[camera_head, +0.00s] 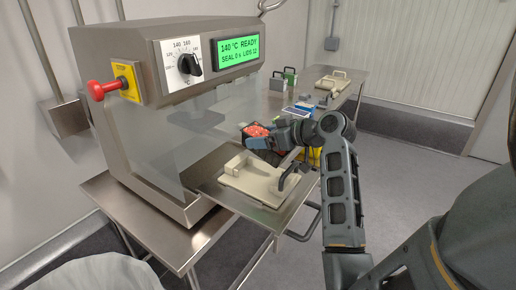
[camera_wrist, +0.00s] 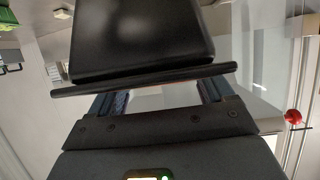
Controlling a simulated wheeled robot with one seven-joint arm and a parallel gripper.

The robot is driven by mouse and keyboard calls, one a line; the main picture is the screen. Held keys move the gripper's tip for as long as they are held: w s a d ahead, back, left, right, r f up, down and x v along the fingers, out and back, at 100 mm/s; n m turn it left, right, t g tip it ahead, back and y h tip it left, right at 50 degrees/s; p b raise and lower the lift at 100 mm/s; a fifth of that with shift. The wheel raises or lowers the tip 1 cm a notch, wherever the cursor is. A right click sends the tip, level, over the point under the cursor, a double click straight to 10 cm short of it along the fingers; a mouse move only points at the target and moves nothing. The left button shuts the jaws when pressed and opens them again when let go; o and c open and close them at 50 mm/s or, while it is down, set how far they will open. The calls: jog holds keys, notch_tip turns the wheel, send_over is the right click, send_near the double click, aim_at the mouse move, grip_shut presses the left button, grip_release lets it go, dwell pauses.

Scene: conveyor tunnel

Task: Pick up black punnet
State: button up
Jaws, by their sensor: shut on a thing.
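The black punnet (camera_wrist: 140,38) fills the upper middle of the wrist view, with its dark rim (camera_wrist: 145,79) between my gripper's fingers. In the head view the punnet holds red contents (camera_head: 257,131) and is partly hidden behind my gripper (camera_head: 276,134). My gripper is shut on the punnet's rim, and it also shows in the wrist view (camera_wrist: 160,95). The punnet is held out in front of the sealing machine, above the far side of the cream tray fixture.
The sealing machine (camera_head: 155,50) stands at left with a red stop button (camera_head: 97,90), a dial and a green display reading 140 °C READY. A cream fixture with a handle (camera_head: 262,182) lies on its pulled-out shelf. A steel table (camera_head: 345,98) behind holds several small items. Grey floor is clear at right.

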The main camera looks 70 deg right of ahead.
jog(key=s+d+r, duration=0.4)
jog(key=s+r, duration=0.2)
jog(key=s, duration=0.2)
jog(key=shift+s+d, duration=0.3)
jog(key=shift+s, duration=0.05)
jog(key=o, duration=0.7)
jog(key=c, duration=1)
jog(key=shift+w, duration=0.1)
